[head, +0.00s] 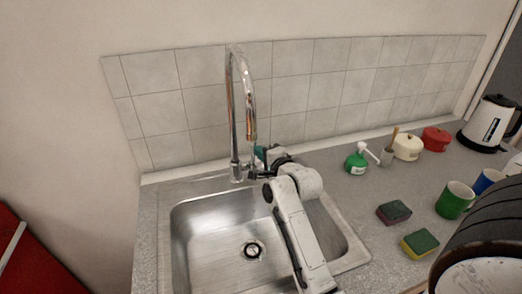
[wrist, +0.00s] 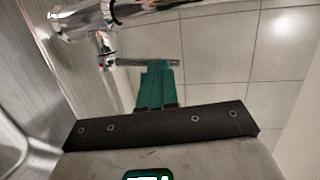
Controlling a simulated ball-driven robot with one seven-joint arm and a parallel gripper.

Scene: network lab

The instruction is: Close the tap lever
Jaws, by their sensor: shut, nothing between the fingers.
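The chrome tap (head: 237,130) rises in a tall arch behind the sink (head: 185,215). In the wrist view, the tap body (wrist: 85,22) lies at the upper left. Its thin lever (wrist: 130,61) sticks out to the right from a small joint. My gripper (head: 260,153) is just right of the tap's lower body. In the wrist view, the teal fingers of my gripper (wrist: 158,66) are together and empty. Their tips are at the lever's outer part; I cannot tell if they touch it. In the head view, my arm and gripper hide most of the lever.
To the right on the counter (head: 335,190) stand a green soap bottle (head: 356,162), two sponges (head: 394,212) (head: 419,243), a green mug (head: 455,200), lidded pots (head: 407,147) and a kettle (head: 488,124). A tiled wall (head: 290,90) is close behind the tap.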

